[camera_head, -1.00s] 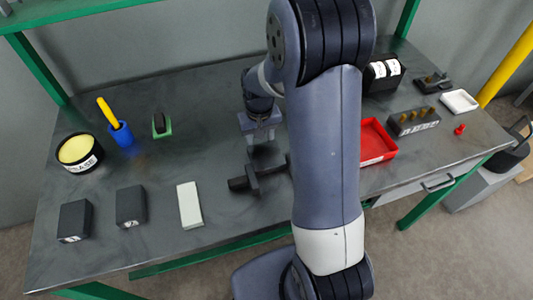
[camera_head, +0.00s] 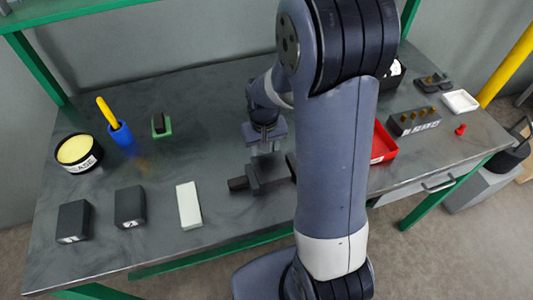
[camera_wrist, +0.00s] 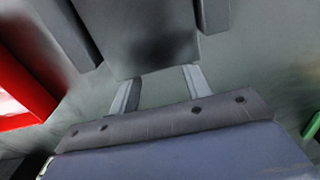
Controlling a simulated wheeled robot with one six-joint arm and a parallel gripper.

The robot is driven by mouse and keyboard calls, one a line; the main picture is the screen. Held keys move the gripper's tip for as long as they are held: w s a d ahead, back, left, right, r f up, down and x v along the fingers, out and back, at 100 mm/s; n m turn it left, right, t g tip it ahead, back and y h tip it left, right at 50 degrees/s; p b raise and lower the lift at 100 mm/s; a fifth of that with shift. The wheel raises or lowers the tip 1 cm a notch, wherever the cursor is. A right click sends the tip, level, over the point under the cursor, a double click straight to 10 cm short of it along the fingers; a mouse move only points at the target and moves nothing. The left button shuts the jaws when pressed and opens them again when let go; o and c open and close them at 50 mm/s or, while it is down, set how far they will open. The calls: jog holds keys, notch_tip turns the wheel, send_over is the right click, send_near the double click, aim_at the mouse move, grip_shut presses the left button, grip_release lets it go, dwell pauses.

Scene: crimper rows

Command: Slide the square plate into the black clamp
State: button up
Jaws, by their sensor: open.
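A dark, squarish plate (camera_wrist: 150,38) fills the top middle of the wrist view. The pale fingers of my gripper (camera_wrist: 160,88) are apart, one on each side of its lower edge. In the head view my gripper (camera_head: 266,148) hangs low over the table, open, just above a dark clamp-like piece (camera_head: 262,180). A dark block shape shows in this piece below the fingers, but I cannot tell plate from clamp there. Dark slabs flank the plate in the wrist view; I cannot tell what they belong to. Whether the fingers touch the plate is unclear.
A white block (camera_head: 189,205) and two dark blocks (camera_head: 130,206) (camera_head: 74,221) lie to the left. Behind them stand a blue cup (camera_head: 121,134), a round yellow-topped tin (camera_head: 78,151) and a green-based piece (camera_head: 161,126). A red tray (camera_head: 383,145) is partly behind my arm.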

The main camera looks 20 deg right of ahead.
jog(key=shift+s, duration=1.05)
notch_tip(320, 180, up, 7)
jog(key=w+p, duration=0.1)
jog(key=p, duration=0.4)
jog(key=shift+w, duration=0.15)
dwell(0.5)
jog(key=f+b, duration=0.1)
jog(key=f, duration=0.1)
jog(key=f+b, duration=0.2)
jog(key=s+f+b, duration=0.1)
jog(key=f+b, duration=0.1)
jog(key=shift+f, duration=0.4)
jog(key=shift+r, duration=0.1)
